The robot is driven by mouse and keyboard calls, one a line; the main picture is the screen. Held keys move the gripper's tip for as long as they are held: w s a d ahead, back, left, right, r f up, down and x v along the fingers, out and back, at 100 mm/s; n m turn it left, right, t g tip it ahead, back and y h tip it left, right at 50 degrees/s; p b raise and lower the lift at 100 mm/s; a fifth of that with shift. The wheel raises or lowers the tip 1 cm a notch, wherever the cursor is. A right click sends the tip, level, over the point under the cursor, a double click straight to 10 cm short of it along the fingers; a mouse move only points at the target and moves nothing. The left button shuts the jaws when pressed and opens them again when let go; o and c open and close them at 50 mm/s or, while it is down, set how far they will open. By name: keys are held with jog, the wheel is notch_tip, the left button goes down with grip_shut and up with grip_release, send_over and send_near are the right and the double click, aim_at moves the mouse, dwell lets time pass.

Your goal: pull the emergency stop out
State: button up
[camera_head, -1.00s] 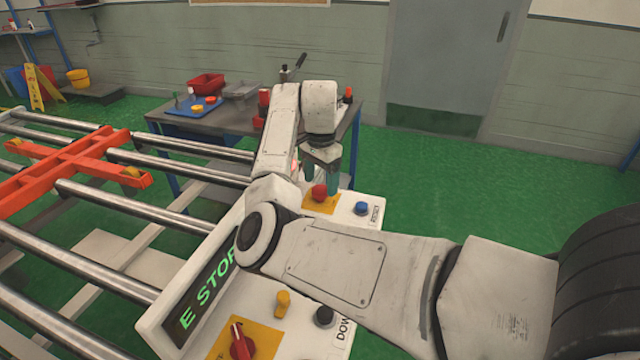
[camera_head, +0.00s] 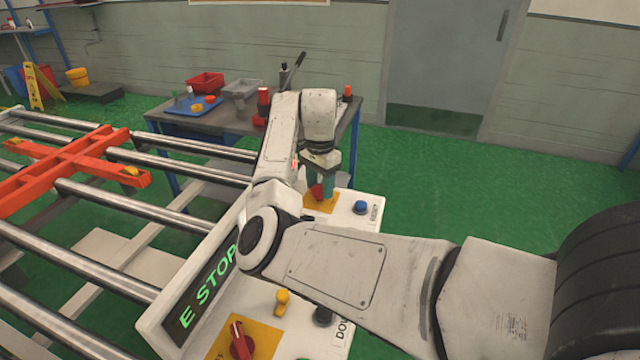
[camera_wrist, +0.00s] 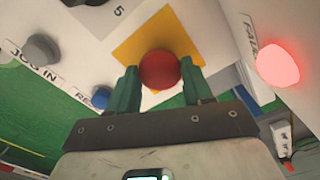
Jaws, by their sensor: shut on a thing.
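The emergency stop is a red mushroom button on a yellow square plate, on the far end of the white control panel. In the wrist view the red button (camera_wrist: 160,69) sits between the two green fingers of my gripper (camera_wrist: 160,84), which is shut on it. In the head view my gripper (camera_head: 321,184) comes down over the red button (camera_head: 317,192), and the fingers partly hide it. The yellow plate (camera_wrist: 137,48) shows around the button. The panel's screen (camera_head: 207,290) reads "E STOP" in green.
A blue button (camera_head: 361,207) is close beside my gripper. A red rotary switch (camera_head: 240,341), a yellow knob (camera_head: 282,302) and a black button (camera_head: 323,315) are on the near panel. A red lit lamp (camera_wrist: 278,64) marked as a fault shows in the wrist view. A table (camera_head: 229,118) stands behind.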

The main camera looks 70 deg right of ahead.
aim_at(320, 187)
grip_shut()
jog(key=shift+r+p, duration=1.05)
jog(key=shift+p, duration=0.1)
jog(key=o, duration=0.6)
grip_release()
jog(key=shift+o, duration=1.4)
jog(key=shift+f, duration=0.1)
notch_tip(320, 187, up, 11)
jog(key=shift+f, duration=0.1)
